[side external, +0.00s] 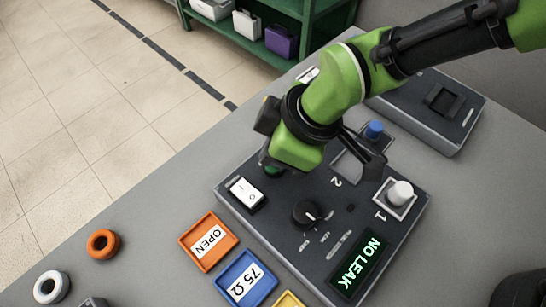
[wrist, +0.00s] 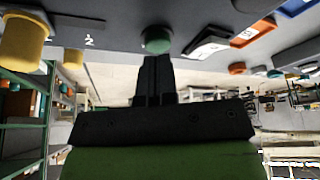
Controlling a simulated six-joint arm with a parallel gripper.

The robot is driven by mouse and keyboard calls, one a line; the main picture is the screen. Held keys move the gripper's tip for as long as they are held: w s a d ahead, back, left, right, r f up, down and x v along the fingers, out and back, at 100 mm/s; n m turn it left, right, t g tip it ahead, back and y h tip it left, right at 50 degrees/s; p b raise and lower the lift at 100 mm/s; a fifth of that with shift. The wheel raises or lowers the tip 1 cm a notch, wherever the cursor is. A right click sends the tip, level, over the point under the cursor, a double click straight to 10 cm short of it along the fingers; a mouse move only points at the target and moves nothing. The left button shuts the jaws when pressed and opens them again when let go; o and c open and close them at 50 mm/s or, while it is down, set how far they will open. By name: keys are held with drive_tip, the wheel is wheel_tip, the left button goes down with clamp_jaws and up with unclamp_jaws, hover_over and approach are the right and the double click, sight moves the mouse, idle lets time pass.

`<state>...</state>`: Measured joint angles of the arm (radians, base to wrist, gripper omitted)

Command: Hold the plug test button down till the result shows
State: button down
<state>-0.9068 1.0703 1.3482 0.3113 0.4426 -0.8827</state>
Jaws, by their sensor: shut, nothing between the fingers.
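The dark test box (side external: 236,214) carries a green round button (wrist: 158,40), which shows partly behind my wrist in the side external view (side external: 270,171). My gripper (wrist: 157,58) is shut and empty, its fingertips at the button's edge in the wrist view. They look to touch it, but I cannot tell how far it is pressed. In the side external view my wrist hides the fingers. The display (side external: 358,264) is lit and reads "NO LEAK" in green.
A white rocker switch (side external: 246,193), a black knob (side external: 306,213) and a white plug (side external: 400,194) sit on the box near the button. Orange (side external: 208,241) and blue (side external: 246,280) trays lie beside it. A dark bracket-like piece (side external: 372,160) stands near the blue knob (side external: 374,130).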

drive_tip(key=shift+r, duration=2.7)
drive_tip(key=w+d+r+m+t, duration=0.25)
drive_tip(key=d+r+m, duration=0.65)
drive_tip(key=d+r, duration=0.95)
drive_tip(key=s+d+m+t+h, duration=0.2)
drive_tip(key=s+d+m+t, duration=0.1)
drive_tip(key=s+d+m, duration=0.7)
drive_tip(key=s+d, duration=0.4)
drive_tip(key=d, duration=0.1)
drive_tip(key=shift+d+r, duration=0.4)
